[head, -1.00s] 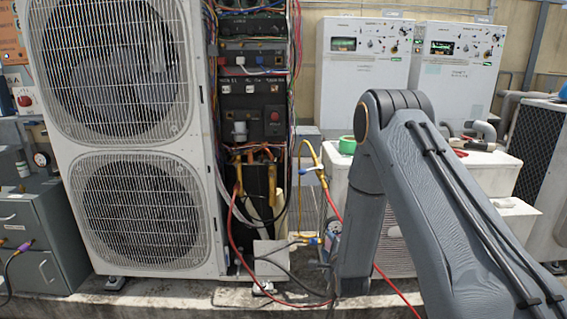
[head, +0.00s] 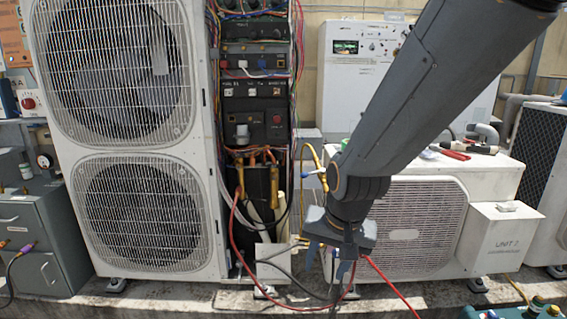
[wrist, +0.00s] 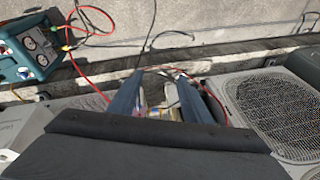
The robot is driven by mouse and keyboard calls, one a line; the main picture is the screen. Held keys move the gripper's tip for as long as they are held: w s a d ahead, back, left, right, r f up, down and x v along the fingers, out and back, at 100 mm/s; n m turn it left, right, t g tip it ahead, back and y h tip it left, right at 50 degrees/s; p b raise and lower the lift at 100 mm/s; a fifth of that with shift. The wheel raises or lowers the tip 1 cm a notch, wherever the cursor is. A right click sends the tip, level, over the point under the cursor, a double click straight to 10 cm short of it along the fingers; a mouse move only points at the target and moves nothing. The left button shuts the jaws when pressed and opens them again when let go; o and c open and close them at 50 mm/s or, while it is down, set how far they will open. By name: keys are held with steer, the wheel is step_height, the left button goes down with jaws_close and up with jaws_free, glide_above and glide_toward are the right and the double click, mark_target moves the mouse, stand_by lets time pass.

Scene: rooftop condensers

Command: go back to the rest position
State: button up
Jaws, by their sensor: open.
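My gripper (head: 333,266) hangs at the lower end of my arm in the head view, pointing down beside the open service side of the tall condenser (head: 122,150). In the wrist view its two blue-grey fingers (wrist: 158,98) are spread apart, with nothing held between them. Behind them are a red hose (head: 376,272) and cables near the ledge. Whether the fingers touch a hose cannot be told. My arm hides part of the small condenser (head: 420,225) and much of the wall behind.
The open wiring panel (head: 255,110) has loose wires and a yellow hose (head: 308,163). A red-handled tool (head: 455,153) lies on the small condenser. A teal gauge unit (wrist: 30,45) with hoses stands on the ground. A grey cabinet (head: 35,240) stands left. Bare concrete (wrist: 225,25) shows among the hoses.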

steer(key=s+d+r+n+g, duration=0.1)
steer(key=s+r+n+g, duration=0.15)
steer(key=s, duration=0.55)
steer(key=s+d+r+n+g, duration=0.1)
steer(key=s+r+n, duration=0.2)
steer(key=s, duration=0.5)
steer(key=d+r+m+h+p, duration=0.1)
steer(key=d+r+p, duration=0.7)
steer(key=p, duration=0.9)
steer(key=shift+w+d+r+m, duration=0.15)
steer(key=shift+m, duration=0.6)
